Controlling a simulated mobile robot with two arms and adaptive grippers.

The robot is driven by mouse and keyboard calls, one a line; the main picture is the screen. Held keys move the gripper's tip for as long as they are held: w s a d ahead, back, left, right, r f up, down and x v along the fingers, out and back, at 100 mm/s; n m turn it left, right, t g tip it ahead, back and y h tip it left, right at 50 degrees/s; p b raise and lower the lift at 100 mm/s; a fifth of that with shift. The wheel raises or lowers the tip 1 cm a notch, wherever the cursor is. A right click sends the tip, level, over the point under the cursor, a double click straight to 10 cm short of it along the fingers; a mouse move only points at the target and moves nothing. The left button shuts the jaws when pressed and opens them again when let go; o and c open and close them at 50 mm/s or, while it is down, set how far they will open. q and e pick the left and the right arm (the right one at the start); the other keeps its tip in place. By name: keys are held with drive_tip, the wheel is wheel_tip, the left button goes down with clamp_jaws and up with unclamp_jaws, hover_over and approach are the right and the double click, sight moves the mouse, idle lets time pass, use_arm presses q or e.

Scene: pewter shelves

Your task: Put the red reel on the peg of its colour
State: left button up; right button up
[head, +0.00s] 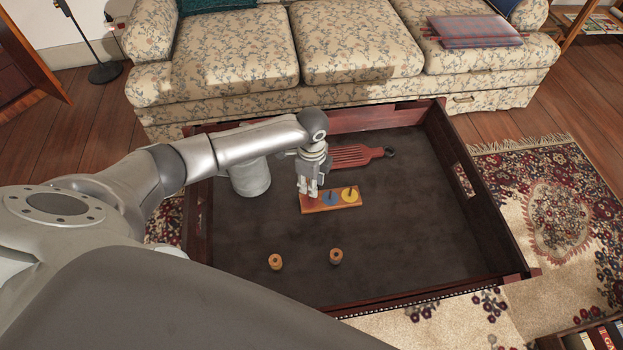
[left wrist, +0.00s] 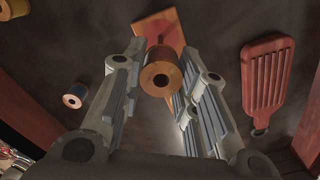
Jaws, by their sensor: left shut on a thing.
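The peg board (head: 318,208) is a wooden strip lying in the dark tray. It shows a blue spot (head: 331,198) and a yellow spot (head: 350,194); its left end is partly hidden by my left gripper (head: 308,194). In the left wrist view, a red patch (left wrist: 158,30) shows on the board (left wrist: 142,27). My left gripper (left wrist: 160,98) is shut on a wooden-ended reel (left wrist: 160,80), taken as the red reel, in front of that patch. I cannot tell whether the reel is around the peg or above it. My right gripper is out of view.
Two other reels stand on the tray floor, a left one (head: 275,262) and a right one (head: 336,257). A red slotted paddle (head: 350,157) lies behind the board. The tray's raised wall (head: 462,180) surrounds them. The tray floor at right is clear.

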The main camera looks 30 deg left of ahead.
use_arm(q)
drive_tip(key=shift+f, duration=0.5)
drive_tip(key=shift+f+b, duration=0.35)
drive_tip(key=shift+f, duration=0.55)
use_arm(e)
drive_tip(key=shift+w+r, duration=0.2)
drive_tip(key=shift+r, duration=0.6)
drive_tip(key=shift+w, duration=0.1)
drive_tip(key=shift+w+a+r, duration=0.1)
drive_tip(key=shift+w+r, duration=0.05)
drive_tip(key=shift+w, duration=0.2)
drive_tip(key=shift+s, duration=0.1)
